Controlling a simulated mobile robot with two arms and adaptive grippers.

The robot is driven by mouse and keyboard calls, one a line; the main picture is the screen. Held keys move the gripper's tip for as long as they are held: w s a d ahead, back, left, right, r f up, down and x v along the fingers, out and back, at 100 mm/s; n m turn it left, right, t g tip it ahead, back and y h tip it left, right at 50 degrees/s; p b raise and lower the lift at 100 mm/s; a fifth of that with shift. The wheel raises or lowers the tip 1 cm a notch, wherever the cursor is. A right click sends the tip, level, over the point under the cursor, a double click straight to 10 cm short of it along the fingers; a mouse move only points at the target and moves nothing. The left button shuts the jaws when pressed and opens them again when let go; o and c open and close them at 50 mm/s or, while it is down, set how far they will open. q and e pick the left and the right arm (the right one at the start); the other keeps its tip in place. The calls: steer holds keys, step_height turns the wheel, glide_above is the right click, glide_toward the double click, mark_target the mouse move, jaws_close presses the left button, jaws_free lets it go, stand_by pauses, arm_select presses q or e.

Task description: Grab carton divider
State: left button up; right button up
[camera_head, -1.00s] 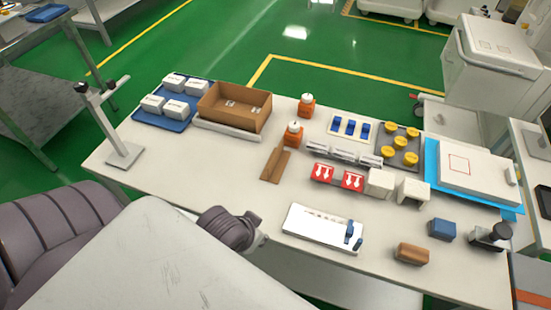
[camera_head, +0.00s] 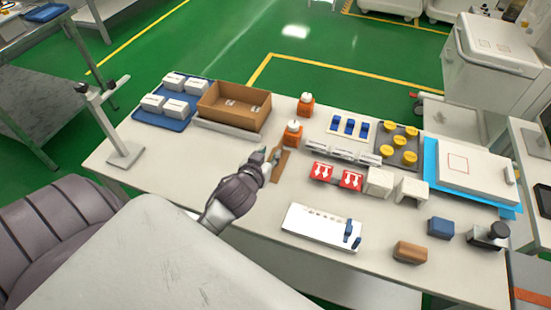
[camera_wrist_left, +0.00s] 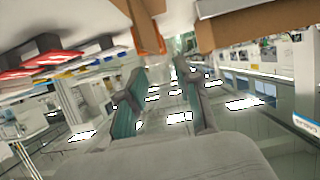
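The carton divider (camera_head: 284,163) is a brown slotted cardboard piece lying on the white table, in front of the orange-bodied bottles. My left gripper (camera_head: 269,156) reaches over its left part and hides some of it. In the left wrist view its two teal-padded fingers (camera_wrist_left: 162,100) stand apart, with nothing clearly held between them. An orange-brown shape shows beyond the fingertips there; I cannot tell whether it is the divider or a bottle. Contact with the divider cannot be told. The open carton (camera_head: 233,108) stands behind and left. My right gripper is out of view.
A blue tray (camera_head: 143,115) with white packs is at the back left. The table's front left is mostly clear.

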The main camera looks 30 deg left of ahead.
mark_target(279, 144)
arm_select(q)
steer(key=x, duration=0.4)
steer(key=p+x, duration=0.1)
steer(key=x, duration=0.3)
steer(key=shift+w+d+f, duration=0.15)
steer(key=shift+f, duration=0.1)
jaws_close()
